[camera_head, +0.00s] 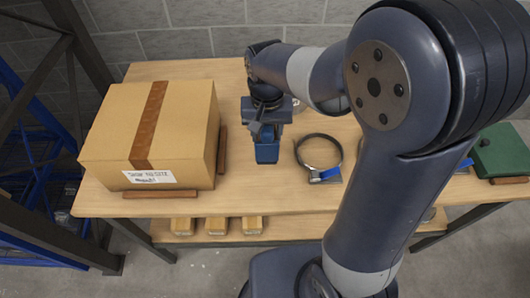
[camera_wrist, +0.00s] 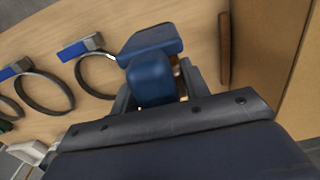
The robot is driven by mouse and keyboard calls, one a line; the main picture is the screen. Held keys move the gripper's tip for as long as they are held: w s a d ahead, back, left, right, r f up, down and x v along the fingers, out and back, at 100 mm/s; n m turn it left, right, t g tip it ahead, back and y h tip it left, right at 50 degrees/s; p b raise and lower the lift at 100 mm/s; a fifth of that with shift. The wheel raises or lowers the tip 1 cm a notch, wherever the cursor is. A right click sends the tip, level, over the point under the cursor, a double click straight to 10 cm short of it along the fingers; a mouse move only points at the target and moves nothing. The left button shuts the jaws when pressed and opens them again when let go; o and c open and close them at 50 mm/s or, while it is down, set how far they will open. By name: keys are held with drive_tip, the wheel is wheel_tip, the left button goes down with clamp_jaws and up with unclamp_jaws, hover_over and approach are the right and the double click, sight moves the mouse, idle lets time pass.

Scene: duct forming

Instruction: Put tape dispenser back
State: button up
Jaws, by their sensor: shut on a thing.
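The tape dispenser (camera_head: 267,152) is a blue block-like thing held at the end of my arm, above the wooden table between the cardboard box and a ring clamp. In the wrist view the blue dispenser (camera_wrist: 153,78) sits between the jaws. My gripper (camera_head: 266,133) points down and is shut on it. It also shows in the wrist view (camera_wrist: 155,98). Whether the dispenser touches the table is hard to tell. Its tape roll is not clearly visible.
A taped cardboard box (camera_head: 190,120) stands on the table (camera_head: 240,200) at left. A dark ring clamp (camera_head: 300,155) with a blue-and-grey block lies right of my gripper. A green case (camera_head: 500,150) is at far right. Several wooden blocks (camera_head: 217,226) sit on the lower shelf.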

wheel_tip(320, 180, down, 10)
drive_tip(key=shift+r+p, duration=0.1)
drive_tip(key=shift+p, duration=0.5)
drive_tip(key=shift+f, duration=0.25)
drive_tip(key=o, duration=1.1)
drive_tip(key=shift+c, duration=0.2)
drive_tip(key=shift+r, duration=0.1)
wheel_tip(320, 180, up, 12)
drive_tip(key=shift+r+b, duration=0.15)
drive_tip(key=shift+b, duration=0.3)
